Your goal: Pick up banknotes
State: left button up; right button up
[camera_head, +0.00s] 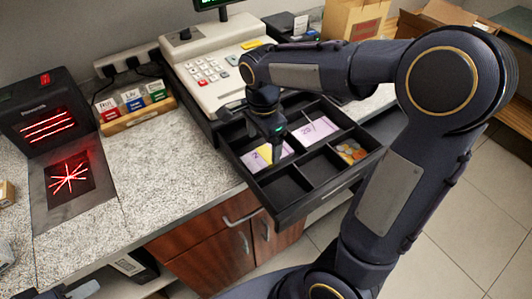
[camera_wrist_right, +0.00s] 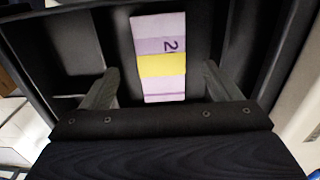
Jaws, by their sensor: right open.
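A pale purple and white banknote with a yellow band (camera_head: 259,158) lies in a near-left compartment of the open cash drawer (camera_head: 290,212). It also shows in the right wrist view as a banknote marked 2 (camera_wrist_right: 160,40), lying lengthwise between my fingers. Another purple banknote (camera_head: 316,130) lies in a compartment farther back and to the right. My right gripper (camera_head: 277,152) points down into the drawer over the near banknote. In the right wrist view its two fingers (camera_wrist_right: 160,84) are apart, one on each side of the note, holding nothing.
Coins (camera_head: 351,152) lie in a right compartment, and black dividers separate the compartments. The cash register (camera_head: 213,68) stands behind the drawer. The counter between has free room.

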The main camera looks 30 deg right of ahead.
aim_at(264, 156)
notch_tip(264, 156, down, 5)
jog(key=shift+w+d+r, duration=0.1)
jog(key=shift+d+r, duration=0.05)
jog(key=c, duration=1.1)
jog(key=shift+r, duration=0.15)
